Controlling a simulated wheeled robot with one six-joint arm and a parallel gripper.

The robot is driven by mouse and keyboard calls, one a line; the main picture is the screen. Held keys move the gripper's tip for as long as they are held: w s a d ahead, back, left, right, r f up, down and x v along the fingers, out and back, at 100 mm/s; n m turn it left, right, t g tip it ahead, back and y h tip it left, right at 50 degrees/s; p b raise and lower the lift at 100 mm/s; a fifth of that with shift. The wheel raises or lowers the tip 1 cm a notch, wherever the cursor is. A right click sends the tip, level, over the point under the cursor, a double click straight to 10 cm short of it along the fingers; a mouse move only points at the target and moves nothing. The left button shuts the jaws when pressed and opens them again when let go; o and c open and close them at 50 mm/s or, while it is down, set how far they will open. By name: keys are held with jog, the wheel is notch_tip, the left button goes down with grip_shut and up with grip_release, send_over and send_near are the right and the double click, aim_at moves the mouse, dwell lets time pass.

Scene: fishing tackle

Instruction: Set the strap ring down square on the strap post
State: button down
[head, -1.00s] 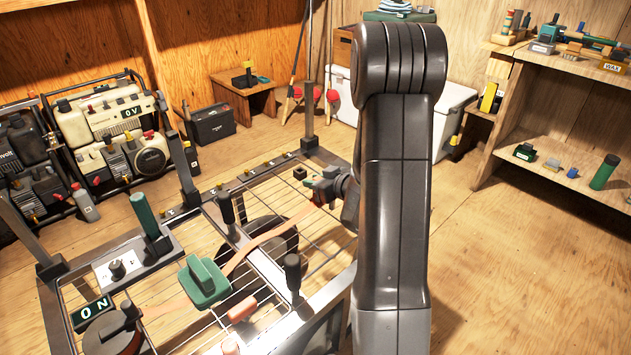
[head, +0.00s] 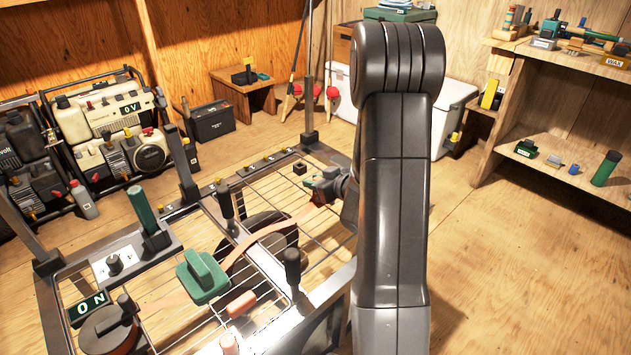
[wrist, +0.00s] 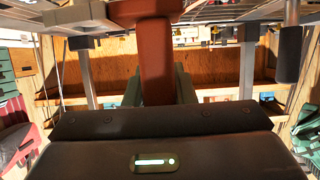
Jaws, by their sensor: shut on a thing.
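My gripper (head: 322,184) has green fingers and is shut on the strap ring at the far end of an orange strap (head: 266,234), above the right part of the wire rack. The strap runs left from it to a green block (head: 203,277). In the wrist view the reddish-brown strap (wrist: 155,60) passes between the green fingers (wrist: 157,88). The ring's own shape is mostly hidden by the gripper. A small dark square block (head: 300,169) stands on the rack just left of and beyond my gripper, apart from it; I cannot tell whether it is the strap post.
Two black upright handles (head: 226,204) and (head: 292,268) rise from the rack beside the strap. Tall dark corner posts (head: 308,100) edge the rack. A dark green cylinder (head: 143,212) stands at its left. My arm hides the area at right.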

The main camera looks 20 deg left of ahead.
jog(key=shift+s+f+b, duration=0.1)
jog(key=shift+f+b, duration=1.3)
jog(key=shift+f, duration=0.45)
jog(key=c, duration=1.1)
grip_release()
